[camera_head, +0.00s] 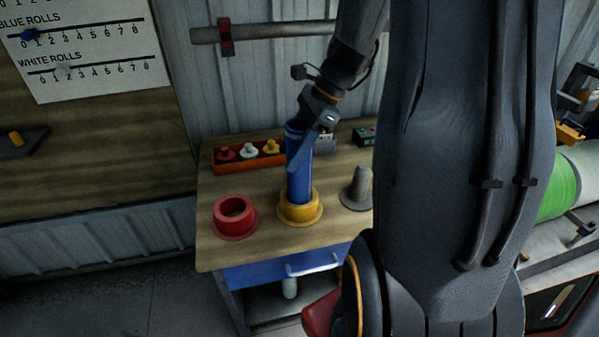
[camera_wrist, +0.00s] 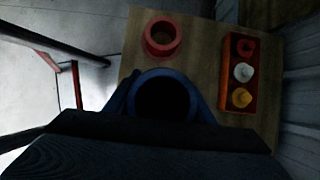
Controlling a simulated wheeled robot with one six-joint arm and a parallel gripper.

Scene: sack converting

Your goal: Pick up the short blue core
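A blue core (camera_head: 299,172), a hollow tube, stands nearly upright in a yellow flanged holder (camera_head: 300,213) on the wooden bench. Its lower end is hidden inside the holder. My gripper (camera_head: 298,130) is at the core's top end, coming down from the upper right. In the wrist view the core's round open end (camera_wrist: 164,74) sits between my two fingers (camera_wrist: 165,98), which lie close against both its sides with no clear gap. The picture is dark there. The yellow holder is hidden in the wrist view.
A red flanged holder (camera_head: 236,236) stands left of the yellow one, and a grey cone-shaped piece (camera_head: 358,188) right. Behind is an orange-red tray (camera_head: 234,165) with red, white and yellow pieces. A horizontal bar (camera_head: 275,31) is fixed to the wall. A green roll (camera_head: 562,190) is far right.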

